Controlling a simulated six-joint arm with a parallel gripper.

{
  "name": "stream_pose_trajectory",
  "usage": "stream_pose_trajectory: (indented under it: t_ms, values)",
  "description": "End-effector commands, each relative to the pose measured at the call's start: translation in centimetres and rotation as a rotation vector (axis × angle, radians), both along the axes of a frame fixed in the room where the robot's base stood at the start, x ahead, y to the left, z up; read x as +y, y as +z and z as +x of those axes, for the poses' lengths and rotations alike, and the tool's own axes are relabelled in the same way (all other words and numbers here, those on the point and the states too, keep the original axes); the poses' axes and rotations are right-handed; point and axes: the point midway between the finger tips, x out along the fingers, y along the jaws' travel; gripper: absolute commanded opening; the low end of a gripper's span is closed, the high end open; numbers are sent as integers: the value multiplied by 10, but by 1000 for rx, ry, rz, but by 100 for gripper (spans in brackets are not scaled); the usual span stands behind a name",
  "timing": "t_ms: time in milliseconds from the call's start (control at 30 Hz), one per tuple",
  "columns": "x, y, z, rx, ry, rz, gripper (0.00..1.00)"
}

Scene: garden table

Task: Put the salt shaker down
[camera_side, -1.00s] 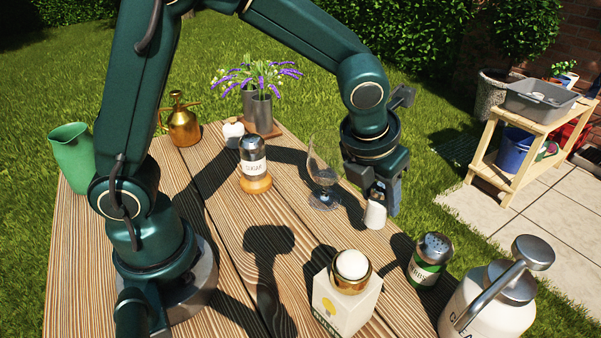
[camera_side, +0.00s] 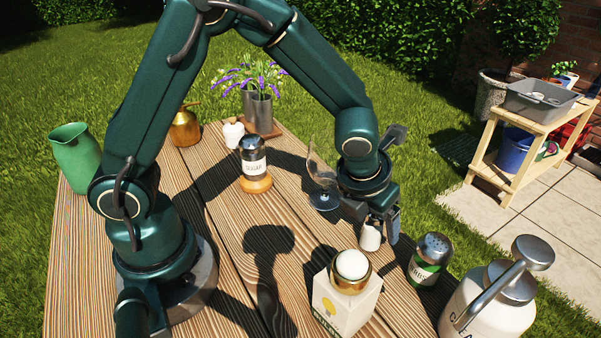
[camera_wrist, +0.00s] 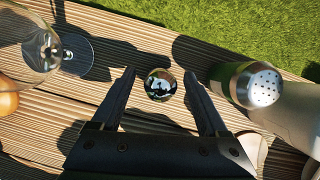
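The salt shaker (camera_side: 370,237) is a small white shaker standing upright on the wooden table (camera_side: 225,240), directly under my gripper (camera_side: 379,226). In the wrist view its round chrome top (camera_wrist: 160,85) sits between the two fingers of my gripper (camera_wrist: 159,78). The fingers are spread, with a gap on each side of the top, so my gripper is open around the shaker. The shaker's upper part is partly hidden by the fingers in the side view.
A stemmed glass (camera_wrist: 75,56) stands close left of my gripper. A green-labelled shaker (camera_side: 430,258) stands close right, beside a large white dispenser (camera_side: 490,305). A sugar shaker (camera_side: 254,160) stands farther back.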

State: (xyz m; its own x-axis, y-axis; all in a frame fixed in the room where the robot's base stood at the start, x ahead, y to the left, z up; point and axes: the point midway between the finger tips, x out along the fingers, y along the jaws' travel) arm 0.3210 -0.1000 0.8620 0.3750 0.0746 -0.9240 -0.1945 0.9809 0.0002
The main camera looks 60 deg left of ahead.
Motion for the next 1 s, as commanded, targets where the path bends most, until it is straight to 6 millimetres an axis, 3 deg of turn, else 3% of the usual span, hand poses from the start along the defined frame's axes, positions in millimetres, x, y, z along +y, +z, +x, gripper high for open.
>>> stream_pose_trajectory:
  t_ms: [267,433,1000]
  values:
    - [0,1,0,-1,0,0,76]
    - [-1,12,-2,-4,1,-1,76]
    - [-9,103,-39,-4,-1,-2,76]
